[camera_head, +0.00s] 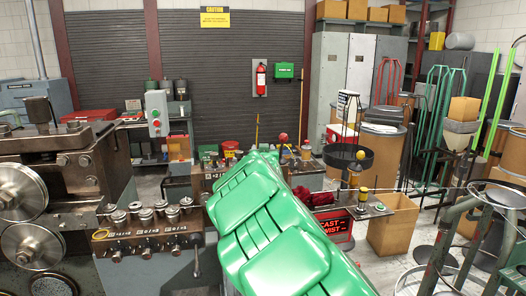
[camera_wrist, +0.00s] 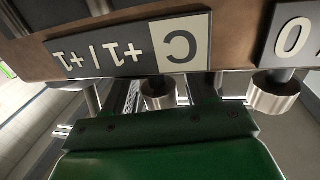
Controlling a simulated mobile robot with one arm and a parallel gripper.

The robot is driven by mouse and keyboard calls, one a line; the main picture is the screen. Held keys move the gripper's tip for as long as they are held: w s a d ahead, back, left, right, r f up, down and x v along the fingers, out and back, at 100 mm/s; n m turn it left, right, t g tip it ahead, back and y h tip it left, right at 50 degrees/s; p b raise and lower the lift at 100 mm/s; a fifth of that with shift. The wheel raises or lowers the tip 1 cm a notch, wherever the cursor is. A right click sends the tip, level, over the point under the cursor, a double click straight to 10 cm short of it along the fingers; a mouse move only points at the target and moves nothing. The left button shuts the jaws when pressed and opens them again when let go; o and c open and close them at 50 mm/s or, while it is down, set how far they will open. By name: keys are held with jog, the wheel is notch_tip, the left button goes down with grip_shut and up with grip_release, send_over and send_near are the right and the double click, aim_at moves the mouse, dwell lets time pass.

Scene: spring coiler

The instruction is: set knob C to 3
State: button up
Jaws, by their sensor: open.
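In the wrist view the picture is turned upside down. A plate marked C (camera_wrist: 181,44), with a dark part reading like "+1 / +1", sits on a brown panel. A silver round knob (camera_wrist: 159,96) is at the C plate, taken as knob C. My gripper (camera_wrist: 166,88) is open, with one dark finger on each side of this knob. I cannot tell whether the fingers touch it. The knob's pointer and setting cannot be read. In the head view my green arm hides the gripper and the knob.
A second silver knob (camera_wrist: 274,96) stands close to the right in the wrist view, under another light plate (camera_wrist: 292,38). In the head view a machine with a row of labelled knobs (camera_head: 146,254) stands left of my arm, and a cardboard box (camera_head: 392,222) stands right.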

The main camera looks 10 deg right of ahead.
jog(key=shift+c, duration=0.5)
jog(key=c, duration=0.9)
jog(key=shift+o, duration=0.2)
jog(key=shift+r, duration=0.1)
jog(key=shift+d+r+m+h, duration=0.2)
jog(key=shift+m+h, duration=0.3)
jog(key=shift+h, duration=0.3)
jog(key=shift+f+m+g+h, duration=0.15)
jog(key=shift+m+g+h, duration=0.15)
jog(key=shift+h, duration=0.1)
jog(key=shift+f, duration=0.2)
jog(key=o, duration=1)
jog(key=shift+a, duration=0.1)
jog(key=shift+c, duration=0.2)
jog(key=shift+s, duration=0.15)
